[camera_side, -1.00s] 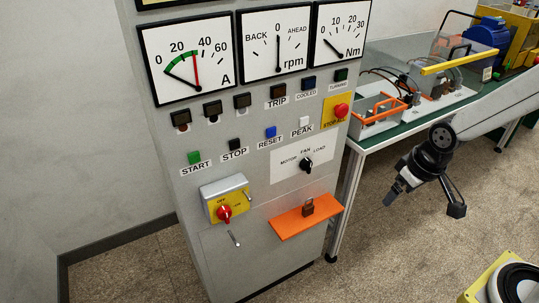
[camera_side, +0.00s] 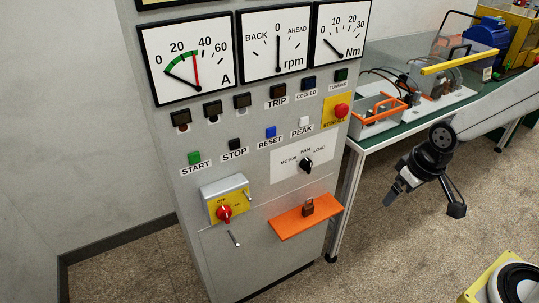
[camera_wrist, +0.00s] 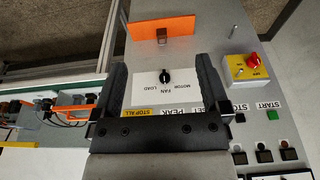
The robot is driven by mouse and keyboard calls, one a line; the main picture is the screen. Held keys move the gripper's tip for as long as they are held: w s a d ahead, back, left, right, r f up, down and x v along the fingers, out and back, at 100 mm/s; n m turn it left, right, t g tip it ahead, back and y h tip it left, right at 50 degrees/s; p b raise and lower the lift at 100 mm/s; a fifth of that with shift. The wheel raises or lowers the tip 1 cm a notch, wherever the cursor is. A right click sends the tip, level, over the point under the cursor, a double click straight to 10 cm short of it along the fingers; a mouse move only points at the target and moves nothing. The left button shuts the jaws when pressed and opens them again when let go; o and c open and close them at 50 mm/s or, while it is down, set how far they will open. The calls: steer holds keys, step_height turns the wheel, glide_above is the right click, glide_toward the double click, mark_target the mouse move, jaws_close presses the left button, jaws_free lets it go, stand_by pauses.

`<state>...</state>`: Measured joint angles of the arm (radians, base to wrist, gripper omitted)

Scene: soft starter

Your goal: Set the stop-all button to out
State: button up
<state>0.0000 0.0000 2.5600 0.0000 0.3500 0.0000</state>
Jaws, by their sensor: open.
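The stop-all button (camera_side: 341,110) is a red mushroom head on a yellow plate, at the upper right of the grey cabinet front in the side view. Whether it is in or out cannot be told. In the wrist view the yellow STOP ALL plate (camera_wrist: 139,113) shows only in part, and the button is hidden behind my gripper. My gripper (camera_side: 390,199) hangs in the air right of the cabinet and below the button in the side view, apart from it. In the wrist view my gripper (camera_wrist: 161,66) has its two black fingers wide apart, with nothing between them.
A motor fan/load knob (camera_side: 306,164) sits below the button. An orange shelf (camera_side: 300,222) with a brown padlock (camera_side: 308,207) juts from the cabinet. A red rotary switch (camera_side: 224,212) is at lower left. A bench (camera_side: 385,137) with equipment stands behind my arm.

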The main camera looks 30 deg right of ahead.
steer(key=shift+o, duration=0.3)
steer(key=t, duration=1.3)
glide_toward(344, 114)
steer(key=w+a+f, duration=0.1)
steer(key=w+f, duration=0.1)
steer(key=shift+w+d+t, duration=0.25)
steer(key=shift+t, duration=0.35)
steer(key=shift+w+d+t, duration=0.25)
steer(key=shift+t, duration=0.35)
steer(key=shift+r, duration=0.1)
steer(key=shift+w, duration=0.15)
steer(key=shift+w, duration=3.75)
